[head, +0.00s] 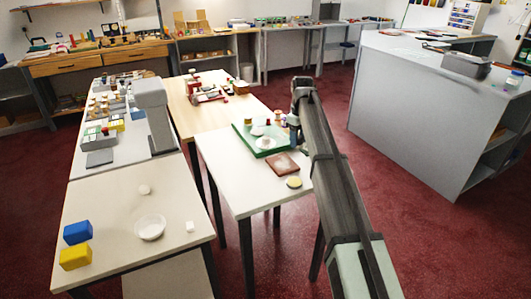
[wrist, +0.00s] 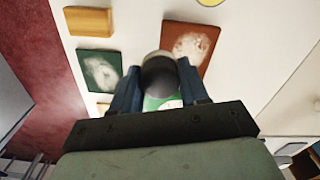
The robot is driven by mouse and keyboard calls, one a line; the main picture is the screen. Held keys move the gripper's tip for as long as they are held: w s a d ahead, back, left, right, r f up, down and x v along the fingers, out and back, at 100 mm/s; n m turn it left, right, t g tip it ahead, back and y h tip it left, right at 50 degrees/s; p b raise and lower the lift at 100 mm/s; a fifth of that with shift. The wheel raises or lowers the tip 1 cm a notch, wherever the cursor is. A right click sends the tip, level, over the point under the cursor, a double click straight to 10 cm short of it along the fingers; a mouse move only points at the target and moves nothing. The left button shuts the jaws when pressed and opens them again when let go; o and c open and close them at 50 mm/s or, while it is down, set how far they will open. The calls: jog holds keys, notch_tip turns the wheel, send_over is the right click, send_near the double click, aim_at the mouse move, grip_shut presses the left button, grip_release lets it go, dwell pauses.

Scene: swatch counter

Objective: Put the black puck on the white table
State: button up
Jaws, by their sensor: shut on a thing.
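My gripper (wrist: 160,84) is shut on a dark round thing, the black puck (wrist: 160,74), held between its two blue-grey fingers in the wrist view. Light makes part of the puck look grey. In the head view my gripper (head: 296,134) is over the right side of the white table (head: 222,168); I cannot make out the puck there. The white table top (wrist: 135,35) lies below the puck in the wrist view. The puck looks apart from the table, but its height is hard to tell.
The wrist view also shows a dark green tile (wrist: 98,70) and a tan block (wrist: 89,20). The table's front left is clear.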

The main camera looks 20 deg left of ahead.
jog(key=s+d+n, duration=0.4)
jog(key=d+n, duration=0.2)
jog(key=d, duration=0.3)
jog(key=shift+s+a+f, duration=0.1)
jog(key=shift+a+f, duration=0.05)
jog(key=shift+f, duration=2.2)
jog(key=shift+s+a+f, duration=0.1)
jog(key=shift+f, duration=2.25)
jog(key=shift+f, duration=0.1)
jog(key=o, duration=1)
jog(key=shift+o, duration=0.2)
notch_tip(320, 180, up, 12)
